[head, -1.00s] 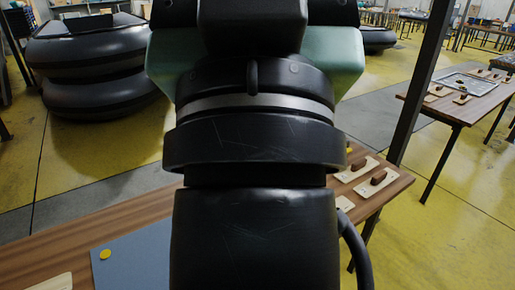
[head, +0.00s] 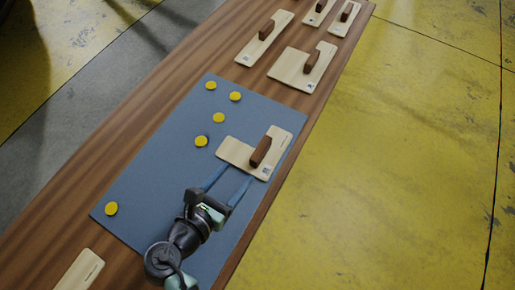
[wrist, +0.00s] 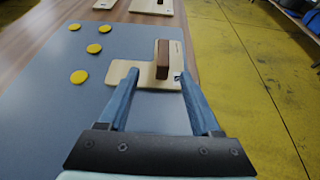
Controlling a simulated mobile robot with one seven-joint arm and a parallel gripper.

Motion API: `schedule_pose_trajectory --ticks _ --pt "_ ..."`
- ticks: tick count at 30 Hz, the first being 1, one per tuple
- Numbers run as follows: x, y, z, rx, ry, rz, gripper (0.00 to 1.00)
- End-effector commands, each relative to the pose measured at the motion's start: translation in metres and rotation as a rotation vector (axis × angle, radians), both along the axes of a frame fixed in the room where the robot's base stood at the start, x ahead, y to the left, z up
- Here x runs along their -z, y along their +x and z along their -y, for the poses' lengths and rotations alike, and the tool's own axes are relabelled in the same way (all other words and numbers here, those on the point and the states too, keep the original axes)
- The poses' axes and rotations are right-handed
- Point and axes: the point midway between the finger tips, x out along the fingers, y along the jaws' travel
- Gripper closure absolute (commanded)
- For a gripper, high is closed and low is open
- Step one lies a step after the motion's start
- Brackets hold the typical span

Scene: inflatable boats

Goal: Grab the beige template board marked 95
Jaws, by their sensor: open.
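A beige board (head: 234,152) with an upright brown handle (head: 261,151) lies on the blue-grey mat (head: 150,190), near the table's right edge. It has an angular, stepped outline and small dark marks, too small to read. In the wrist view the board (wrist: 148,80) and its handle (wrist: 162,60) lie just beyond my fingertips. My gripper (head: 231,176) is open and empty, with its two blue fingers pointing at the board; the handle is roughly in line with the gap between the fingers (wrist: 158,78). I cannot tell how high the tips are above the board.
Several other beige boards with brown handles, one of them large (head: 303,68), lie at the table's far end. A beige piece (head: 80,270) lies at the near left. Several yellow discs (head: 218,117) lie on the mat. Yellow floor (head: 400,150) is clear on the right.

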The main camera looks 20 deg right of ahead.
Motion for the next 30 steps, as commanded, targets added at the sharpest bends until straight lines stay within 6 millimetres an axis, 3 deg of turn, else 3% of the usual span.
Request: schedule_pose_trajectory --ticks 9,17,24,30 --pt "0.022 0.031 0.042 0.002 -0.008 -0.005 0.35" --pt "0.030 0.043 0.058 0.001 -0.004 -0.004 0.35" --pt "0.043 0.060 0.086 0.002 -0.006 -0.002 0.35" --pt "0.048 0.067 0.095 0.000 -0.004 -0.002 0.35"
